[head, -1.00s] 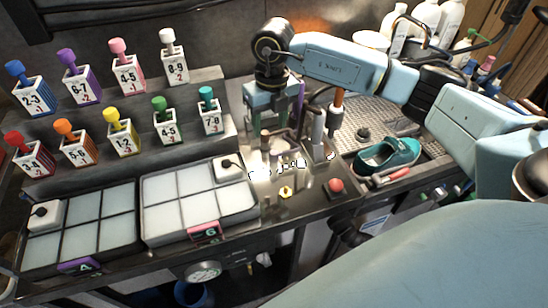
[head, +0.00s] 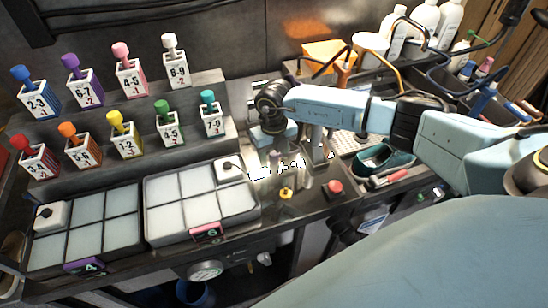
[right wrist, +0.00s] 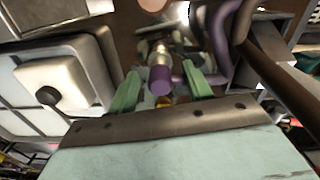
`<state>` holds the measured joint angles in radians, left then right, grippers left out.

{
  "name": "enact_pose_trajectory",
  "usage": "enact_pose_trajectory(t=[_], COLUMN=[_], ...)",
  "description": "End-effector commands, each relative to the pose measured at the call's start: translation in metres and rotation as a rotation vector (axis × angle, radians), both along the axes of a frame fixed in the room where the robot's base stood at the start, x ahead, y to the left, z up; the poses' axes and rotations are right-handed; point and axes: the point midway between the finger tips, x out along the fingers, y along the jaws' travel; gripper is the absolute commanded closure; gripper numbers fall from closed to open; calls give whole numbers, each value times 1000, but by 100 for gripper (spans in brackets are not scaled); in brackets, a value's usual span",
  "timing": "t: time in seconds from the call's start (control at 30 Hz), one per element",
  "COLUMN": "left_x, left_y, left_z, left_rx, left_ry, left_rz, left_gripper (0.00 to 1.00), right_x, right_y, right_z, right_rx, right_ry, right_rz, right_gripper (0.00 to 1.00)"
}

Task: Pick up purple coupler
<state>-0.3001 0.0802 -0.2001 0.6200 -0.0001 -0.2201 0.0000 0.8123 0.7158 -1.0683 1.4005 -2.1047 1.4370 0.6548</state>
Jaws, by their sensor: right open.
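The purple coupler (right wrist: 160,80) is a short purple cylinder on a metal fitting, seen near the middle of the right wrist view. My right gripper (right wrist: 160,70) is open, with one green finger on each side of the coupler and a visible gap on both sides. In the head view my right gripper (head: 279,150) is low over the metal fittings at the middle of the bench. There its wrist and fingers hide the coupler. My left gripper is not in view.
A tray with white tiles (head: 148,224) lies left of the gripper. A red button (head: 335,187) and a yellow knob (head: 286,193) are at the front edge. Numbered holders with coloured tops stand on shelves at left.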

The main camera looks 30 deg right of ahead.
Motion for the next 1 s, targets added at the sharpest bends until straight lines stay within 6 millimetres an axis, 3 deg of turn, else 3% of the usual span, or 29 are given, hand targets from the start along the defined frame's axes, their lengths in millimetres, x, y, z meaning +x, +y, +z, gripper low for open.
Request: enact_pose_trajectory(t=[0.3,0.67,0.87,1.0], left_x=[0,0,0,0], left_y=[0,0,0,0], left_z=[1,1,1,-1], left_rx=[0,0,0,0], left_ry=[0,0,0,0], left_rz=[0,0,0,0], left_gripper=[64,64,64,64], right_x=[0,0,0,1], right_y=[0,0,0,0], right_z=[-8,-7,-6,6], right_rx=[0,1,1,1], right_ry=[1,0,0,-4], right_rz=[1,0,0,0], right_gripper=[50,95,96,96])
